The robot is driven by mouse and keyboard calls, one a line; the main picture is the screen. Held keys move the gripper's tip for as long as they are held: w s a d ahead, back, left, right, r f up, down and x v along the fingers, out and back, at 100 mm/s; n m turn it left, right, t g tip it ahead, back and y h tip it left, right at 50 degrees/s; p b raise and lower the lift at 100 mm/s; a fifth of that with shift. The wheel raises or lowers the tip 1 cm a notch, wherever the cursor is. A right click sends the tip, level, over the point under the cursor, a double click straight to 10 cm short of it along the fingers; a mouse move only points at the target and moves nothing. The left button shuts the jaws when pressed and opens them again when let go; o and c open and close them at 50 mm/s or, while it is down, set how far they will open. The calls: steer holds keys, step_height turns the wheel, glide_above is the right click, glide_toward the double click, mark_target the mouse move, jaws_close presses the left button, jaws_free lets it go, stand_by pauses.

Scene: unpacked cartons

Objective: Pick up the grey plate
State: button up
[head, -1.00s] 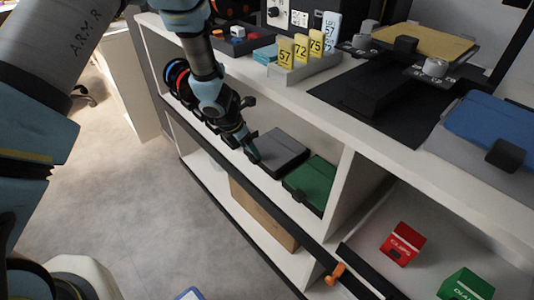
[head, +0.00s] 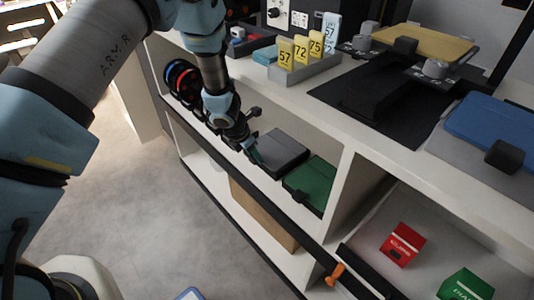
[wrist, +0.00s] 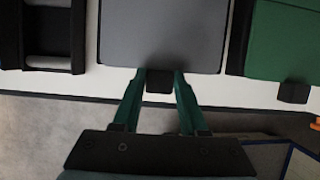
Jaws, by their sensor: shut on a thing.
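The grey plate (head: 283,148) is a flat grey slab with a black edge and a small black tab at its front. It lies on the upper open shelf, left of a green plate. In the wrist view the grey plate (wrist: 160,38) fills the top middle, with its tab (wrist: 159,84) pointing toward me. My gripper (head: 256,161) is at the plate's front edge. In the wrist view the green fingers of my gripper (wrist: 159,74) are on either side of the tab and shut on it. The plate's far edge is out of the wrist view.
The green plate (head: 312,184) lies close on the right, with a narrow gap. Dark round items with coloured rims (head: 184,84) stand to the left. The countertop (head: 285,88) overhangs the shelf, and an upright divider (head: 346,190) stands further right. A cardboard box (head: 262,213) is below.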

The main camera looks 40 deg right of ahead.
jaws_close()
steer(key=shift+r, duration=0.1)
stand_by(0.3)
steer(key=shift+r, duration=0.2)
step_height(320, 180, up, 3)
steer(key=shift+r+p, duration=0.1)
steer(key=shift+p, duration=0.3)
steer(key=w+a+b, duration=0.1)
steer(key=a+b, duration=0.8)
steer(key=a, duration=0.9)
steer(key=shift+b, duration=0.35)
